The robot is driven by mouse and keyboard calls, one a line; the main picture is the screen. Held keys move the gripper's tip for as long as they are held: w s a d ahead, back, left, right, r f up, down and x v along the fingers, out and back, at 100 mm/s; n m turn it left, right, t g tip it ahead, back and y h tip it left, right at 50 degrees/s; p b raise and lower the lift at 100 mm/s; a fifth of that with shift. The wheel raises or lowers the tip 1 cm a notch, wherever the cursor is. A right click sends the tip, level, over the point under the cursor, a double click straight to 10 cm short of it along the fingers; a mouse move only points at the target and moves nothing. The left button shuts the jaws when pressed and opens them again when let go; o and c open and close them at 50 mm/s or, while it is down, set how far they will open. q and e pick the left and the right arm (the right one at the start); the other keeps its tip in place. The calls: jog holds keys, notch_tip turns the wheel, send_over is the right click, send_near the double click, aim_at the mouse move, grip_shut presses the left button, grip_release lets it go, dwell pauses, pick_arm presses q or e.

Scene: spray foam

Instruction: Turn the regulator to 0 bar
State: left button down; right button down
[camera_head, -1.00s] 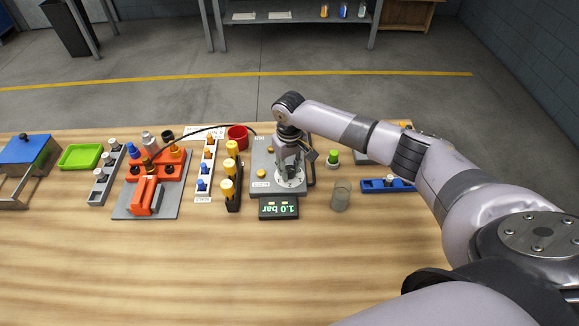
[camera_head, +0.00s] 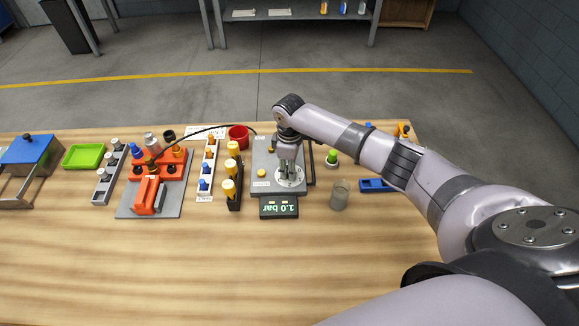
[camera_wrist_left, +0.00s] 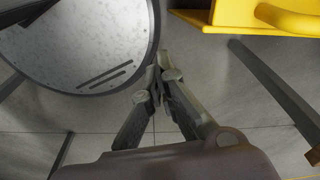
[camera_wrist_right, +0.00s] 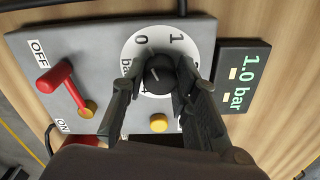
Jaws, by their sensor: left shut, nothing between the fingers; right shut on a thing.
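The regulator is a grey box (camera_head: 262,160) on the table, with a white round dial (camera_wrist_right: 143,42) marked with numbers including 0 and 1. A black knob (camera_wrist_right: 160,76) sits in the middle of the dial. The display (camera_head: 278,207) reads 1.0 bar, and the same display (camera_wrist_right: 240,85) shows in the right wrist view. My right gripper (camera_head: 289,174) points down over the dial and is shut on the knob, one finger on each side, hiding part of the dial. My left gripper (camera_wrist_left: 160,68) is shut and empty, away from the table.
A red lever (camera_wrist_right: 63,82) between OFF and ON labels and a yellow button (camera_wrist_right: 159,123) are on the box. Yellow-topped bottles (camera_head: 231,170) stand close left; a glass (camera_head: 339,195) stands right. The table front (camera_head: 200,270) is clear.

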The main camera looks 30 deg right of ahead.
jog(key=shift+n, duration=0.6)
jog(key=shift+r, duration=0.1)
jog(key=c, duration=1.2)
grip_release()
jog(key=shift+c, duration=0.2)
notch_tip(320, 180, up, 12)
